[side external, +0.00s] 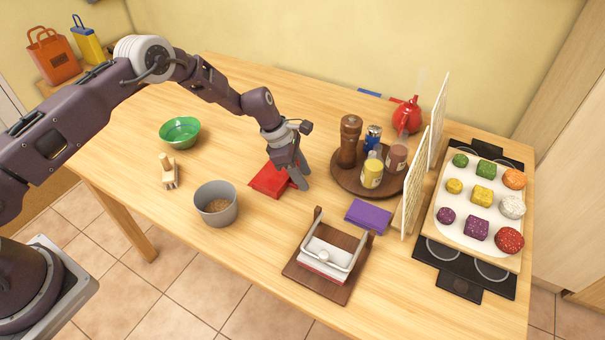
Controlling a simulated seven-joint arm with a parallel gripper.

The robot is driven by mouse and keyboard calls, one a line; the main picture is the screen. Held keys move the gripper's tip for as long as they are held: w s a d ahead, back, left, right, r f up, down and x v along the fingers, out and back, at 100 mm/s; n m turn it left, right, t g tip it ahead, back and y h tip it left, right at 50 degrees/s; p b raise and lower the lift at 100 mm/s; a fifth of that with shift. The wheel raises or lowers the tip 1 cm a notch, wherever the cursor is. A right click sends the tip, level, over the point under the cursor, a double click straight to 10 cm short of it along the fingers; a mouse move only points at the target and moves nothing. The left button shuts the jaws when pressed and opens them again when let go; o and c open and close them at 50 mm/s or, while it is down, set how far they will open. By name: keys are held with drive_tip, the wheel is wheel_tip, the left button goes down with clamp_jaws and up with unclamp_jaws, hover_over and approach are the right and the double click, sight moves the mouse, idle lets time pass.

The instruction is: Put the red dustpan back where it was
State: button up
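The red dustpan (268,181) lies flat on the wooden table, or very close to it, near the middle. My gripper (297,181) points down at the dustpan's right side, and its fingers cover part of that side. The fingers look close to or touching the dustpan; whether they are closed on it cannot be told. Any handle of the dustpan is hidden or not clear.
Left of the dustpan are a grey bucket (231,212), a small wooden brush (168,178) and a green bowl (180,132). A round brown tray (345,182) with several containers stands right.

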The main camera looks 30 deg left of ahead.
drive_tip(key=shift+r, duration=0.1)
drive_tip(key=v, duration=1.2)
drive_tip(key=shift+r, duration=0.1)
drive_tip(key=s+a+r+m+t+y, duration=0.1)
drive_tip(key=s+r+m, duration=0.6)
drive_tip(key=r, duration=0.4)
drive_tip(key=s+a+r+m+t+y, duration=0.1)
drive_tip(key=s+r+m, duration=0.4)
drive_tip(key=s+r, duration=0.55)
drive_tip(key=s+a+r+m+t+y, duration=0.1)
drive_tip(key=s+m, duration=0.4)
drive_tip(key=s, duration=0.5)
drive_tip(key=s+a+r+m+y, duration=0.1)
drive_tip(key=s+m, duration=0.4)
drive_tip(key=s, duration=0.5)
drive_tip(key=a+r, duration=0.1)
drive_tip(key=a, duration=0.1)
drive_tip(key=shift+s+a+r+t, duration=0.2)
drive_tip(key=shift+s+a+t, duration=0.15)
drive_tip(key=shift+a+t, duration=0.05)
